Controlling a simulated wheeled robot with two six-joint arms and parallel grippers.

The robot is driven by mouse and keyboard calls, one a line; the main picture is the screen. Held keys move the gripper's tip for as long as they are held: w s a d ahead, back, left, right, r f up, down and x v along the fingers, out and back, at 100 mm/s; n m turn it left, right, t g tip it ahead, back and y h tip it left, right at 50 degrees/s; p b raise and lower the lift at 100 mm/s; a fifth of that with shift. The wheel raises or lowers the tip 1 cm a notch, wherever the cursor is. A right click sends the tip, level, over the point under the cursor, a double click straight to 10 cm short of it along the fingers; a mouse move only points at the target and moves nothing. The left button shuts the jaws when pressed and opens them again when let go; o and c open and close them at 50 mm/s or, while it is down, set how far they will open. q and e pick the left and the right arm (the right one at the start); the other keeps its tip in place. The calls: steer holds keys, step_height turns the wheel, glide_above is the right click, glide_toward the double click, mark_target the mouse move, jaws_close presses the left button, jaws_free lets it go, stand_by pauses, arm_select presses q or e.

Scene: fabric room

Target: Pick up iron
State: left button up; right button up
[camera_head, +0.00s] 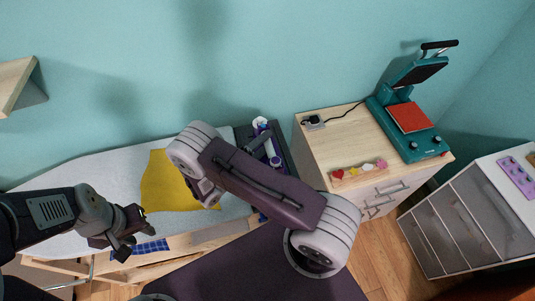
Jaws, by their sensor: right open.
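An iron (269,148), white and purple as far as it shows, seems to rest on the dark right end of the ironing board (75,171). My right arm's thick link crosses in front of the board and hides part of this end. My left gripper (128,234) is over the board's front edge, left of the yellow cloth and well away from the iron. It holds nothing that I can see, and its finger gap is unclear.
A yellow cloth (160,188) lies on the board. A wooden-topped cabinet (334,144) right of the board bears a teal heat press (417,140) and small colourful shapes (359,170). A grey drawer unit (465,225) stands at far right. A blue checked cloth (150,247) lies below the board.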

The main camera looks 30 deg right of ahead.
steer(key=x, duration=0.1)
steer(key=p+x, duration=0.1)
steer(key=x, duration=0.1)
steer(key=shift+s+d+r, duration=0.1)
steer(key=shift+s+r, duration=0.1)
steer(key=shift+r, duration=0.1)
steer(key=shift+w+d+f, duration=0.2)
steer(key=shift+w+d, duration=0.05)
steer(key=shift+d, duration=0.2)
jaws_close()
stand_by(0.5)
steer(key=shift+r, duration=0.1)
